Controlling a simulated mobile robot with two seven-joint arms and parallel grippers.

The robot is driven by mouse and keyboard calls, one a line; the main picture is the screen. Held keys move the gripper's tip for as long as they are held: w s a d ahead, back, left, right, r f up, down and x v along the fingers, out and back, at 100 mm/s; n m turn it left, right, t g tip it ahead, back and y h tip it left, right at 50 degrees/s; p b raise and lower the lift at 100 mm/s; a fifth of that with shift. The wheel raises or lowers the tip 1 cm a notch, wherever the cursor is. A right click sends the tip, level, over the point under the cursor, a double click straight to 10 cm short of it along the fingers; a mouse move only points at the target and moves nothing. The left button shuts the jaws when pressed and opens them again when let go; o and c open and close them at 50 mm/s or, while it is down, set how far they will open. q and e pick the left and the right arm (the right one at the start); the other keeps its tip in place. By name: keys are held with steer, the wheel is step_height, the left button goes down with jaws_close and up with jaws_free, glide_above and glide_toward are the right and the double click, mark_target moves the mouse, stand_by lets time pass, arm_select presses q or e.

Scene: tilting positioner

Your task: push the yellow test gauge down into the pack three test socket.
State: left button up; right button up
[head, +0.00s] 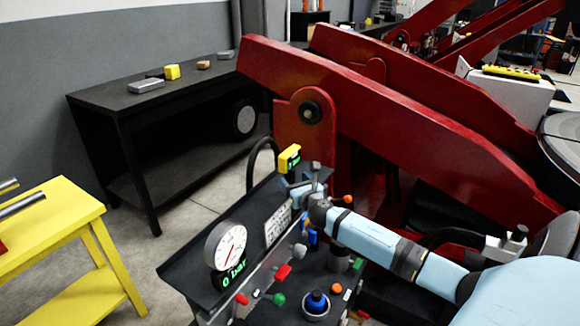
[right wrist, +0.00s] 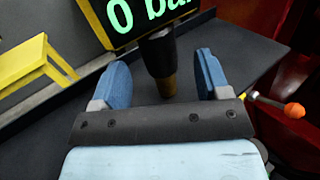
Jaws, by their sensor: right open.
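The yellow test gauge (head: 289,158) stands at the far end of the dark console, its small green display lit. In the right wrist view its display (right wrist: 150,12) reads "0 ba", cut off by the frame, above a black stem with a brass lower end. My right gripper (head: 291,190) is just below the gauge. In the right wrist view my right gripper (right wrist: 161,62) is open, its blue fingers apart on either side of the stem, with gaps showing. The pack three test socket cannot be made out. My left gripper is not in view.
The dark console (head: 190,262) carries a round dial (head: 225,245), a "0 bar" readout (head: 229,274), and several coloured knobs and levers. Large red beams (head: 400,125) rise behind my right arm. A yellow table (head: 50,225) stands left, a black bench (head: 130,100) behind.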

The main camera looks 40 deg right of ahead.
mark_target(292, 178)
steer(key=x, duration=0.4)
steer(key=c, duration=1.2)
steer(key=shift+r, duration=0.1)
